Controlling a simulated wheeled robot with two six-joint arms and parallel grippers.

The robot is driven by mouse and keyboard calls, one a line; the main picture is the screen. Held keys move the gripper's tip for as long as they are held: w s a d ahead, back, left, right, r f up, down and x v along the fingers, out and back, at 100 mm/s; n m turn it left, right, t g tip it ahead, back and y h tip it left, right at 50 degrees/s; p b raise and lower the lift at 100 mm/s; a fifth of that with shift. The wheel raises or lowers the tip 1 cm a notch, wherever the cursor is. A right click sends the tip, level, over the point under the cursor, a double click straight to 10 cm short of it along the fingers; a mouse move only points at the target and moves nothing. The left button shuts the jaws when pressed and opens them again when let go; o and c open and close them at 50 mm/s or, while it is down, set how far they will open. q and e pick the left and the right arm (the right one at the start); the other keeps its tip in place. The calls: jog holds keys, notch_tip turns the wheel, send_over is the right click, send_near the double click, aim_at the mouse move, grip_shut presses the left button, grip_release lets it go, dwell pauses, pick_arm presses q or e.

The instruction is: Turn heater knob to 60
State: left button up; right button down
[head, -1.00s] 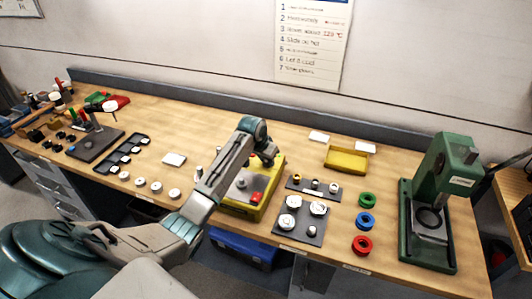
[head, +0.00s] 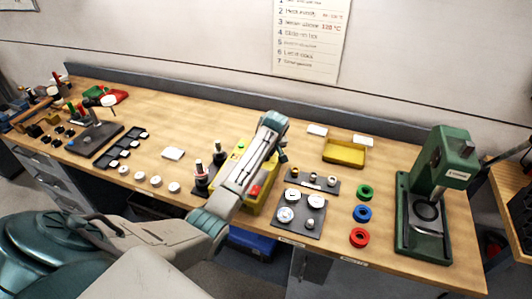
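The yellow heater box (head: 259,204) stands near the front edge of the bench, at the middle of the head view. A red part (head: 255,190) shows on its top. My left arm reaches in from the lower left and crosses over the box, hiding much of it. I cannot make out the heater knob or its setting. My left gripper (head: 283,157) is at the far end of that arm, by the box's right back side. It is small and partly hidden by the arm, so I cannot tell whether it is open or touching anything. My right gripper is out of view.
Dark bottles (head: 219,154) stand left of the heater. To its right are dark plates with white and metal parts (head: 302,231), and green, blue and red rings (head: 362,214). A yellow tray (head: 345,152) lies behind. A green press (head: 440,190) stands at far right.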

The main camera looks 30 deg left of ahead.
pick_arm(q)
jog(key=n, duration=0.2)
jog(key=n+g, duration=0.1)
jog(key=n, duration=0.1)
jog(key=shift+w+r+n+y, duration=0.2)
jog(key=shift+n+y, duration=0.1)
jog(key=shift+y, duration=0.1)
jog(key=shift+w+n+g, duration=0.1)
jog(key=shift+n+g, duration=0.9)
jog(key=shift+n, duration=0.9)
jog(key=o, duration=1)
jog(key=shift+f, duration=0.15)
jog(key=shift+d+b, duration=0.1)
jog(key=shift+b, duration=0.2)
